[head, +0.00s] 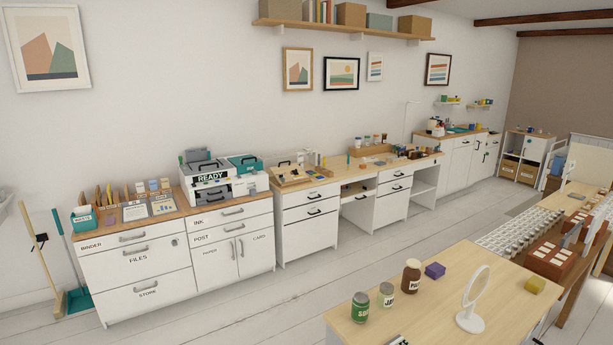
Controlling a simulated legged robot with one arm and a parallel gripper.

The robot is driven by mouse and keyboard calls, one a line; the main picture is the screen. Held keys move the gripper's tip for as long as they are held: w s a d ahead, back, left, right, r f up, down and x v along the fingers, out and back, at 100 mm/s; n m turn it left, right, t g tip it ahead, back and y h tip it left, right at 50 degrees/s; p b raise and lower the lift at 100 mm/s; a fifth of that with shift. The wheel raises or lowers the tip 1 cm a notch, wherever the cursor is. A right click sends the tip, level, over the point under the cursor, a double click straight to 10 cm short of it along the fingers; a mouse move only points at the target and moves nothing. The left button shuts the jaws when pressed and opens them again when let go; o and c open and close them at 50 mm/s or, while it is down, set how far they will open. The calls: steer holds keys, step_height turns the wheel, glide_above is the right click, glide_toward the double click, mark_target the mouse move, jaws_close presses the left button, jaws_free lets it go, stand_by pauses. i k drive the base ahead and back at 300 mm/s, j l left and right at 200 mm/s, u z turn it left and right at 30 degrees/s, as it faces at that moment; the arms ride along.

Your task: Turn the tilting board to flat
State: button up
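A small wooden board (291,176) sits on the left end of the long desk, right of the printer. It looks slanted, with a dark handle-like part at its upper edge, and it may be the tilting board. It is too small and far off for me to tell its exact angle. My gripper is not in view, and nothing is seen touching the board.
A printer marked READY (212,180) stands on the white cabinets left of the long desk (345,178). The white floor (290,300) between is clear.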

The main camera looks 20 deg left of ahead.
mark_target(285, 170)
steer(key=u, duration=0.7)
steer(key=j+u, duration=1.25)
steer(key=u, duration=0.15)
steer(key=i+j, duration=0.3)
steer(key=i, duration=0.2)
steer(key=i+j+z, duration=0.1)
steer(key=i+j, duration=0.25)
steer(key=i, duration=0.15)
steer(key=i+j, duration=0.35)
steer(key=i+l+z, duration=0.1)
steer(key=i+z, duration=0.3)
steer(key=i, duration=0.25)
steer(key=i+j+z, duration=0.1)
steer(key=i+z, duration=0.25)
steer(key=i, duration=0.3)
steer(key=i+j+z, duration=0.25)
steer(key=i+z, duration=0.15)
steer(key=i, duration=0.25)
steer(key=i+l+z, duration=0.3)
steer(key=i+z, duration=0.2)
steer(key=i, duration=0.2)
steer(key=i+z, duration=0.45)
steer(key=i, duration=0.25)
steer(key=i+j+z, duration=0.3)
steer(key=i+z, duration=0.2)
steer(key=i, duration=1.8)
steer(key=i+j+u, duration=0.4)
